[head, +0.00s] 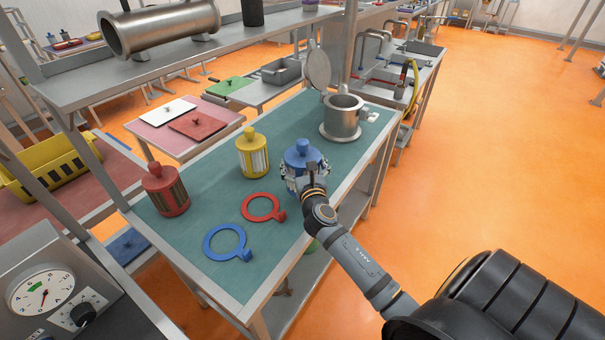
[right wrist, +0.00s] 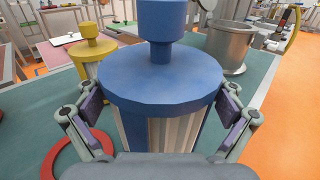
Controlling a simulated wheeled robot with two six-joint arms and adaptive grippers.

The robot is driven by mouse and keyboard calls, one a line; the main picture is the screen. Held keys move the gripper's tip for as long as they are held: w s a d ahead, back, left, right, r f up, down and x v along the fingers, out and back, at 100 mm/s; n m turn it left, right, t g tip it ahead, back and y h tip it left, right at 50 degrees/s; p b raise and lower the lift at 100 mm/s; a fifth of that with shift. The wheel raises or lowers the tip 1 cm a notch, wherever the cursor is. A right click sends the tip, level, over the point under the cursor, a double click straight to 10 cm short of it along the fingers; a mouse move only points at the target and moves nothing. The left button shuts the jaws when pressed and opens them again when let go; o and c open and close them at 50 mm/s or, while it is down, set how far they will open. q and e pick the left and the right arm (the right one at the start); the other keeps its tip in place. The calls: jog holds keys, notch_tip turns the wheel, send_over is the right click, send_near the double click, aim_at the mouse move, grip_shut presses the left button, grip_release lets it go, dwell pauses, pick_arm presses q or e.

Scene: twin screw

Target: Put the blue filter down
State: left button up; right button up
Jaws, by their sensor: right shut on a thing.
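The blue filter (head: 303,154) has a blue lid with a knob and a pale pleated body. It is upright over the right side of the green-topped table (head: 205,190). My right gripper (head: 304,181) is shut on it, and in the right wrist view its fingers (right wrist: 160,120) press on both sides of the filter (right wrist: 160,85) below the lid. The filter's base is hidden, so I cannot tell whether it touches the table. My left gripper is not in view.
A yellow filter (head: 252,155) and a red filter (head: 166,190) stand to the left. A red ring (head: 247,214) and a blue ring (head: 208,249) lie in front. A metal pot (head: 342,118) with its lid open stands behind. Bare tabletop shows between them.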

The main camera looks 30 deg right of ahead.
jog(key=shift+w+d+f, duration=0.3)
jog(key=shift+w+f, duration=0.15)
jog(key=shift+f, duration=0.15)
jog(key=shift+w+d+f+b, duration=0.15)
jog(key=shift+f+b, duration=0.5)
jog(key=shift+f, duration=1.15)
jog(key=shift+f, duration=0.1)
jog(key=o, duration=1.1)
jog(key=shift+f, duration=0.1)
jog(key=shift+c, duration=0.2)
jog(key=shift+r, duration=0.3)
jog(key=b+v, duration=0.2)
jog(key=v, duration=1)
jog(key=shift+f, duration=0.15)
